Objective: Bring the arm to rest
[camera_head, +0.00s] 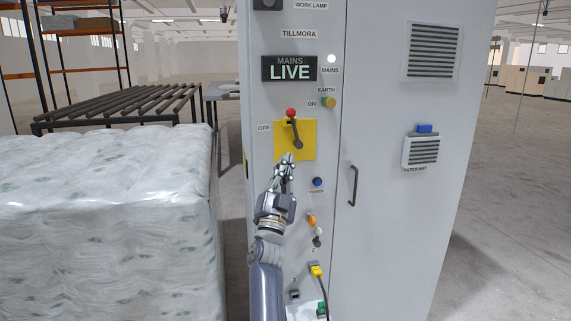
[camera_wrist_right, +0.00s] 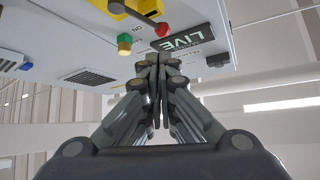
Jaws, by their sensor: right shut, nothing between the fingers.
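My right gripper (camera_head: 287,160) is shut and empty. In the head view it points up in front of the grey cabinet (camera_head: 385,130), over the lower edge of the yellow plate (camera_head: 308,135). A dark switch handle with a red knob (camera_head: 291,113) sits on that plate, just above my fingertips. Whether the fingers touch the handle or plate I cannot tell. The shut fingers (camera_wrist_right: 158,65) also show in the right wrist view, with the panel above them. The sign (camera_head: 289,68) reads MAINS LIVE. My left gripper is not in view.
Below the plate are a blue button (camera_head: 318,182), an orange switch (camera_head: 311,220) and a yellow plug (camera_head: 316,270) with a cable. A door handle (camera_head: 353,185) sticks out on the right. A wrapped white stack (camera_head: 105,210) stands close on the left. Open floor (camera_head: 510,220) lies right of the cabinet.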

